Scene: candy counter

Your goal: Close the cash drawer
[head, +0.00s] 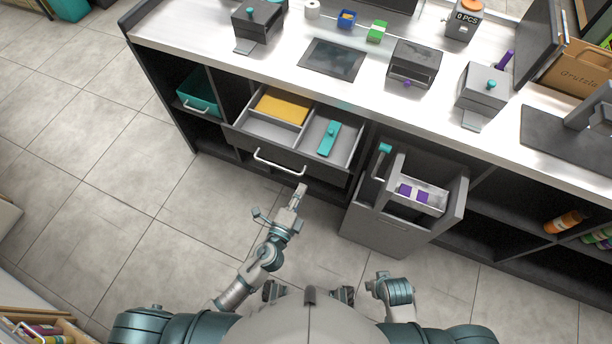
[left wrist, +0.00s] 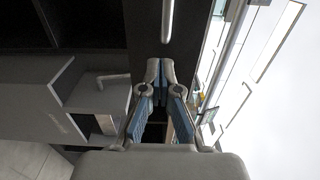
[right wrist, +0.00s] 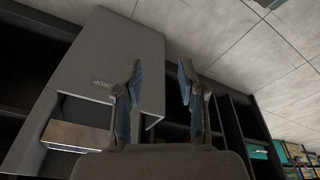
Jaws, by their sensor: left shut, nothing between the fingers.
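The open drawer (head: 252,152) is pulled out from under the counter, with a pale handle (head: 278,165) on its dark front. It holds a yellow block (head: 283,106) and a teal item (head: 329,138) in separate compartments. My left gripper (head: 302,187) is shut and empty, close to the right part of the drawer front and the handle; I cannot tell whether it touches. In the left wrist view its fingertips (left wrist: 160,64) point at a dark panel with a pale handle (left wrist: 168,22). My right gripper (right wrist: 157,72) is open and empty, facing the grey pull-out bin (right wrist: 115,62).
The grey bin (head: 378,228) stands pulled out right of the drawer, with purple items inside. A teal box (head: 198,92) sits in the left shelf. Dark devices (head: 412,62) stand on the white countertop (head: 190,30).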

